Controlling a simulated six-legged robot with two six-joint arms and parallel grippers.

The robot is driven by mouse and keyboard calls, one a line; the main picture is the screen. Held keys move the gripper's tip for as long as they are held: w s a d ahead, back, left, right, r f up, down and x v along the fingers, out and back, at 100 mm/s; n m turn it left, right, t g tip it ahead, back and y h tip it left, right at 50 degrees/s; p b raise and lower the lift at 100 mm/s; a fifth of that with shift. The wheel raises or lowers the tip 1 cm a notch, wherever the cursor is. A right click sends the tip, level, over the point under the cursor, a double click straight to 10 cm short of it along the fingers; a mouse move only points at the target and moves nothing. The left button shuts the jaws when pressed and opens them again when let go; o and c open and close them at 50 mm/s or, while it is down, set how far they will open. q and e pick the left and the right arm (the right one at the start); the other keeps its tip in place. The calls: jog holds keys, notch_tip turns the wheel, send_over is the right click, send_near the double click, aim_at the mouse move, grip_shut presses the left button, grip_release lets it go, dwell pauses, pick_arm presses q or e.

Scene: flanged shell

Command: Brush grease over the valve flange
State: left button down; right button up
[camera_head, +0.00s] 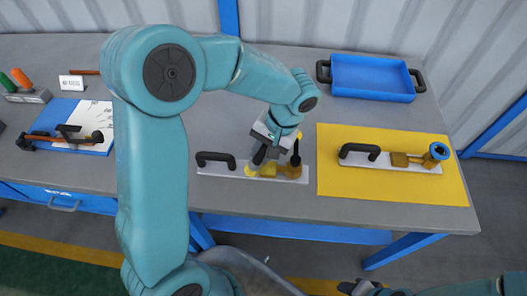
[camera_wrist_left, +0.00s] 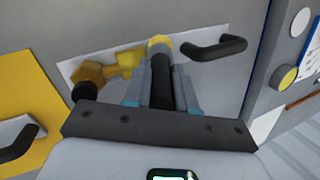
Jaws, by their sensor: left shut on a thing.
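A white plate (camera_head: 225,174) with a black handle (camera_head: 216,159) and a brass valve (camera_head: 292,171) lies at the middle front of the table. My left gripper (camera_head: 266,150) is above this plate, shut on a dark cylindrical tool handle (camera_wrist_left: 162,85). In the left wrist view the tool's far end meets a yellow round part (camera_wrist_left: 158,42) beside the brass valve (camera_wrist_left: 92,73); I cannot tell whether that part is the flange or the tool's tip, or whether they touch. My right gripper (camera_head: 362,288) shows only in part at the bottom edge.
A second plate with a valve and a blue ring (camera_head: 437,152) lies on a yellow mat (camera_head: 345,185) at right. A blue tray (camera_head: 372,77) stands behind it. At left are a blue-and-white board (camera_head: 66,112), tools, and a holder (camera_head: 26,96) with green and orange handles.

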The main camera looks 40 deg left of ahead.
pick_arm(q)
jog(key=shift+r, duration=0.95)
jog(key=shift+w+d+r+p, duration=0.15)
jog(key=shift+d+r+p, duration=0.2)
jog(key=shift+r+p, duration=0.2)
jog(key=shift+w+r+p, duration=0.1)
jog(key=shift+r+p, duration=0.2)
jog(key=shift+p, duration=0.05)
jog(key=shift+a+r+p, duration=0.15)
jog(key=shift+r+p, duration=0.15)
jog(key=shift+r, duration=0.05)
notch_tip(320, 180, up, 2)
jog(key=shift+r+p, duration=0.2)
jog(key=shift+p, duration=0.65)
jog(key=shift+r+p, duration=0.35)
jog(key=shift+r, duration=0.1)
jog(key=shift+s, duration=0.2)
jog(key=shift+w, duration=0.15)
